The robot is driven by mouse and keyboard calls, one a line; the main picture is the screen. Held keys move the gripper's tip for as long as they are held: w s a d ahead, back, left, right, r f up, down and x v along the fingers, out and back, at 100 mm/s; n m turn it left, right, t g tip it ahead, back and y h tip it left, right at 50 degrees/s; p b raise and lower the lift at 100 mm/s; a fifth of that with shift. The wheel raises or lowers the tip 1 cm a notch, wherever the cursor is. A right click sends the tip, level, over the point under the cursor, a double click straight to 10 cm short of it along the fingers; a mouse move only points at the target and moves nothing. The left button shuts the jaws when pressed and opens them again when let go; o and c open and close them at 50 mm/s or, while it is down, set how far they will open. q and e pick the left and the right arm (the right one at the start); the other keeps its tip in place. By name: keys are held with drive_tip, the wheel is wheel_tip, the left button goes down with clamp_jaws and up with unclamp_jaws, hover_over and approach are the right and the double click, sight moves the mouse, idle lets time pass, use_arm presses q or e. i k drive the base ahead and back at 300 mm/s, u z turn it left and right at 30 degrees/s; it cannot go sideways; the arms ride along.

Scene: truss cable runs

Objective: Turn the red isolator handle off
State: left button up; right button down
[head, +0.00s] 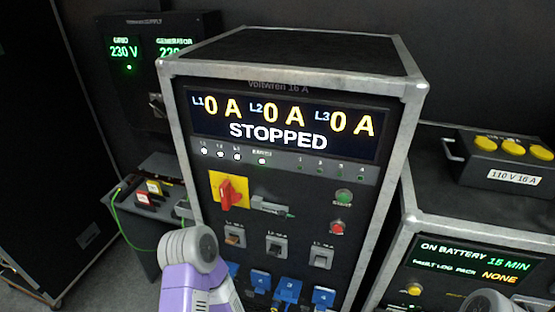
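The red isolator handle (231,194) sits on a yellow plate (216,181) on the front of the Voltwren 16 A cabinet, left of its middle. The handle stands roughly upright in the picture; its exact angle is hard to tell. The cabinet display (281,123) reads 0 A for L1, L2 and L3, and STOPPED. A purple and grey link of my arm rises at the bottom, below and left of the handle, apart from it in the picture. I see no fingers of my left or right gripper. Nothing covers the handle.
Beside the handle is a small grey fitting (268,207). Green (344,197) and red (337,228) buttons are to the right, several breakers and blue sockets (323,297) below. A supply panel (129,58) stands behind left. A battery cabinet (470,262) carries a yellow-capped box (507,160).

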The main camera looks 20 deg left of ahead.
sight(228, 196)
drive_tip(key=z, duration=1.65)
drive_tip(key=k, duration=1.45)
drive_tip(key=u, duration=1.65)
drive_tip(key=i, duration=0.5)
